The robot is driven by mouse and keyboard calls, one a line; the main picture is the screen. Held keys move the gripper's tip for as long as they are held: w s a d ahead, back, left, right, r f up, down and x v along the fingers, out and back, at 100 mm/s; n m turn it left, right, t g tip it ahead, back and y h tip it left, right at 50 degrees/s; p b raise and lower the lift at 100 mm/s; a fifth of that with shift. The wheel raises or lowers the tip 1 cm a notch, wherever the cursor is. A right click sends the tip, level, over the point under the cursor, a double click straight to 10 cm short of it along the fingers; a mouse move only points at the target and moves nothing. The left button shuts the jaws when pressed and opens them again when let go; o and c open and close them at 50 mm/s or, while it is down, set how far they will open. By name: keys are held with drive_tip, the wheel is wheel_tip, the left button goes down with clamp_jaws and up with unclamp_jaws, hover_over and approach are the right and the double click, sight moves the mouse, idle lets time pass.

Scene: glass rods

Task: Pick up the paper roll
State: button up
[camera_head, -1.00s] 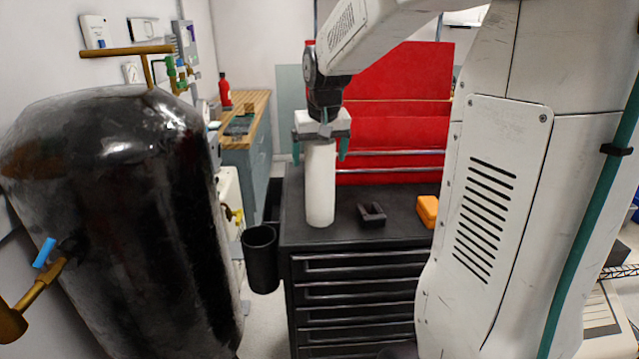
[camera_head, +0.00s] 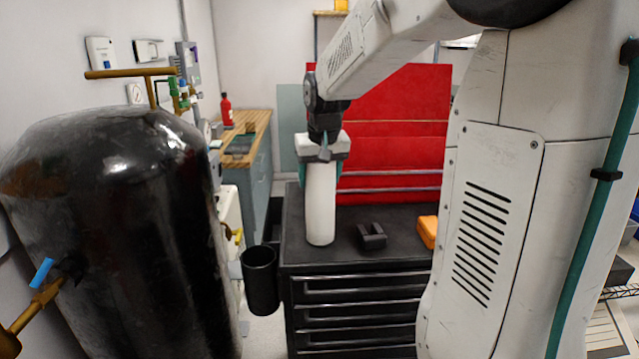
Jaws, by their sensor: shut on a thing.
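The paper roll (camera_head: 320,210) is a tall white cylinder standing upright on the black top of the tool cabinet (camera_head: 296,244), near its left edge. My gripper (camera_head: 320,178) points down over the roll from above. Its teal fingers are shut on the roll's upper part, one on each side. The gripper's palm hides the top end of the roll. The roll's lower end appears to be at the cabinet top; I cannot tell a gap.
A dark block-like holder (camera_head: 371,237) and an orange box (camera_head: 428,231) lie right of the roll. A black cup (camera_head: 260,280) hangs on the cabinet's left side. A large black tank (camera_head: 115,230) stands at the left. A red panel (camera_head: 395,135) rises behind.

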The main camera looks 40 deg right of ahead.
drive_tip(key=shift+r, duration=0.55)
drive_tip(key=s+a+r, duration=0.2)
drive_tip(key=s+a, duration=0.1)
drive_tip(key=s, duration=0.4)
drive_tip(key=s+a+r, duration=0.1)
drive_tip(key=s+a, duration=0.1)
drive_tip(key=s, duration=0.6)
drive_tip(key=w+a+r+n, duration=0.1)
drive_tip(key=w+a+n, duration=0.1)
drive_tip(key=w+a, duration=0.35)
drive_tip(key=w+a+n+y, duration=0.1)
drive_tip(key=w+a, duration=0.1)
drive_tip(key=w, duration=0.6)
drive_tip(key=w+a+r+n, duration=0.1)
drive_tip(key=w+a+n, duration=0.15)
drive_tip(key=w, duration=0.45)
wheel_tip(320, 180, down, 17)
drive_tip(key=shift+s+a+m, duration=0.2)
drive_tip(key=shift+a+m, duration=0.1)
drive_tip(key=shift+m, duration=0.15)
